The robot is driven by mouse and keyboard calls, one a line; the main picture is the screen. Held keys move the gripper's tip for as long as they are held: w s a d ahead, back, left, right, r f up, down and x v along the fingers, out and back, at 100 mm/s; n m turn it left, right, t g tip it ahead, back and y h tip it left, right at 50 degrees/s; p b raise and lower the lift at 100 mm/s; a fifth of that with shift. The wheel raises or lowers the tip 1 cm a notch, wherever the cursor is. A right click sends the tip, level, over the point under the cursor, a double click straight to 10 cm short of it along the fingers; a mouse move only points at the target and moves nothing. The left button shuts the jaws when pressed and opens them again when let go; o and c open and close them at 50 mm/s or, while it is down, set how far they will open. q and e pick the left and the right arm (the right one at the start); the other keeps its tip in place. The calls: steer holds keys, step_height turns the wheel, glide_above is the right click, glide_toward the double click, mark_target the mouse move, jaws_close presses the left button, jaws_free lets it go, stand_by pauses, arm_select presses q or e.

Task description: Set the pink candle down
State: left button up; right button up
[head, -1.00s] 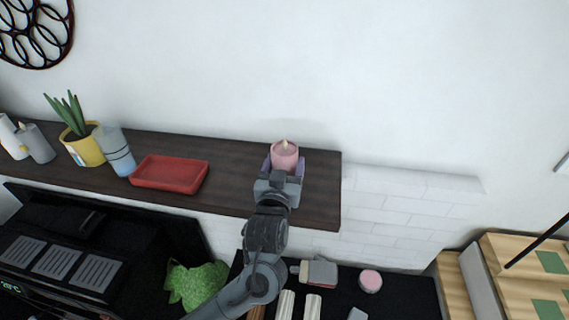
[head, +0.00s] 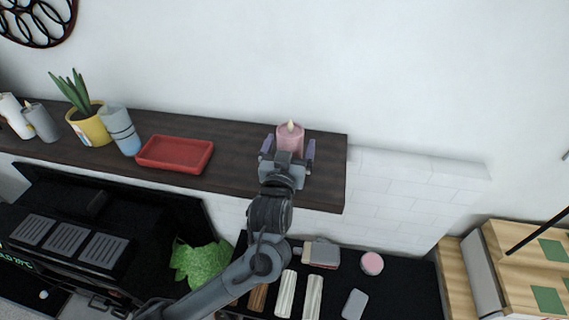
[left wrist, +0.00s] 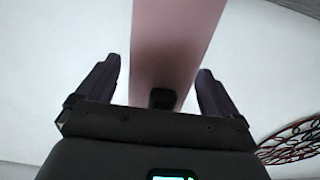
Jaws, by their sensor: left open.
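The pink candle (head: 290,138) stands upright on the dark wooden shelf (head: 232,160), near its right end. My left gripper (head: 287,150) is at the candle from the front, with its jaws open and one finger on each side of it. In the left wrist view the candle (left wrist: 172,50) rises between the two spread fingers (left wrist: 158,88), with a visible gap on both sides. The candle's base is hidden behind the gripper in the head view. My right gripper is not in view.
A red tray (head: 175,153) lies left of the candle on the shelf. Further left are a blue-and-white cup (head: 121,131), a yellow plant pot (head: 90,127) and a grey candle (head: 41,122).

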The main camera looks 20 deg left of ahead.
arm_select(q)
steer(key=s+d, duration=0.2)
steer(key=s, duration=0.9)
steer(key=s+f+m+g+h, duration=0.2)
steer(key=s+f+g, duration=0.25)
steer(key=f, duration=0.55)
steer(key=s+f+m+g+h, duration=0.1)
steer(key=s+f+g+h, duration=0.3)
steer(key=f, duration=0.5)
steer(key=s+a+f+g+y, duration=0.1)
steer(key=s+a+f+g, duration=0.1)
steer(key=s+f, duration=0.3)
steer(key=s+a+f+m+g+y, duration=0.1)
steer(key=s+a+f+g, duration=0.2)
steer(key=s, duration=0.8)
step_height(320, 180, down, 2)
steer(key=shift+s+a+f+b, duration=0.15)
steer(key=shift+s+f+b, duration=0.05)
steer(key=shift+b, duration=0.1)
steer(key=shift+g, duration=0.25)
step_height(320, 180, up, 9)
steer(key=p, duration=0.9)
steer(key=shift+f, duration=0.1)
